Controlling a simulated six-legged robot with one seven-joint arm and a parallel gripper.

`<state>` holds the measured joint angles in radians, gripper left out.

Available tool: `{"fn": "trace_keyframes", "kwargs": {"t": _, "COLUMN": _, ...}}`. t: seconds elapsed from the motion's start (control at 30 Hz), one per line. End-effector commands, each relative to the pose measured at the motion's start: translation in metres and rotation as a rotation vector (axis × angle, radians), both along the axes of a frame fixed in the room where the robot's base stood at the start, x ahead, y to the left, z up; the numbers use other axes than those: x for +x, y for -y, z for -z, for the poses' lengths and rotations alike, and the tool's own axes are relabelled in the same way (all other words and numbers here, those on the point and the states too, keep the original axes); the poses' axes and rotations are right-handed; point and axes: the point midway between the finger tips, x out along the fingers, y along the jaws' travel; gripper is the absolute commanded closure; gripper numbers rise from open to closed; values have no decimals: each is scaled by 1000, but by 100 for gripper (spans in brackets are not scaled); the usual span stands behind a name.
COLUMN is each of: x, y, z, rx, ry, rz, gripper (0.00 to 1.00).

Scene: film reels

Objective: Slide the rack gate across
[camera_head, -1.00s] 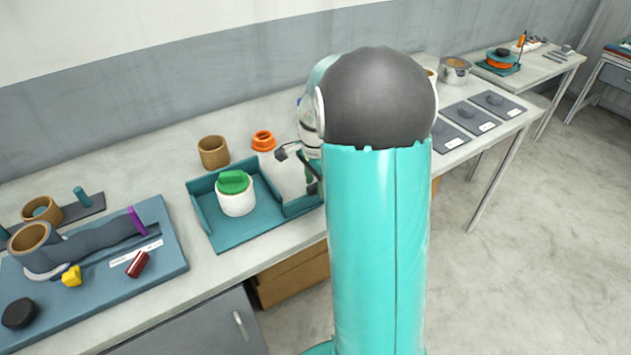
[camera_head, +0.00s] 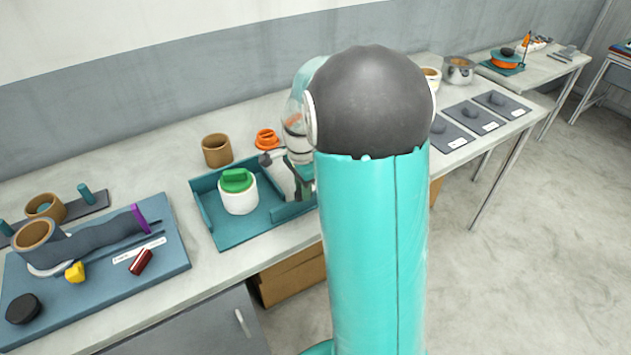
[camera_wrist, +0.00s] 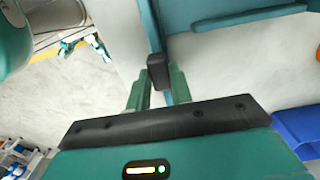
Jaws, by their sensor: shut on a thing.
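The rack is a teal tray (camera_head: 203,207) on the bench, with low walls. A white jar (camera_head: 238,202) with a green lid (camera_head: 236,181) stands in it. The gate looks to be the low teal wall (camera_head: 291,210) along the tray's front right side. My gripper (camera_head: 301,186) is at this wall, partly hidden behind my arm. In the wrist view, my gripper (camera_wrist: 160,88) is shut on a small dark knob (camera_wrist: 157,68), beside a narrow teal strip (camera_wrist: 151,22) that seems to be the gate.
A brown cup (camera_head: 216,151) and an orange ring (camera_head: 267,139) stand behind the tray. A blue board (camera_head: 110,282) with several parts lies to the left. Dark plates (camera_head: 470,118) lie at the right. My arm hides the bench's middle.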

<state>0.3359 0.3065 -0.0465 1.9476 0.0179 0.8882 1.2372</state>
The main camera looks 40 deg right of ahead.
Motion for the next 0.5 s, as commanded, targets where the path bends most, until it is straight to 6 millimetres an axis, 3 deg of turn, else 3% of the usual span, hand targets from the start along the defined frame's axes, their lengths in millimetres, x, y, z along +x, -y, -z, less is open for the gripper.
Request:
{"fn": "trace_keyframes", "kwargs": {"t": 0.3, "x": 5, "y": -86, "z": -1, "rx": 0, "ry": 1, "rz": -8, "gripper": 100}}
{"fn": "trace_keyframes", "kwargs": {"t": 0.5, "x": 7, "y": -122, "z": -1, "rx": 0, "ry": 0, "rz": -4, "gripper": 100}}
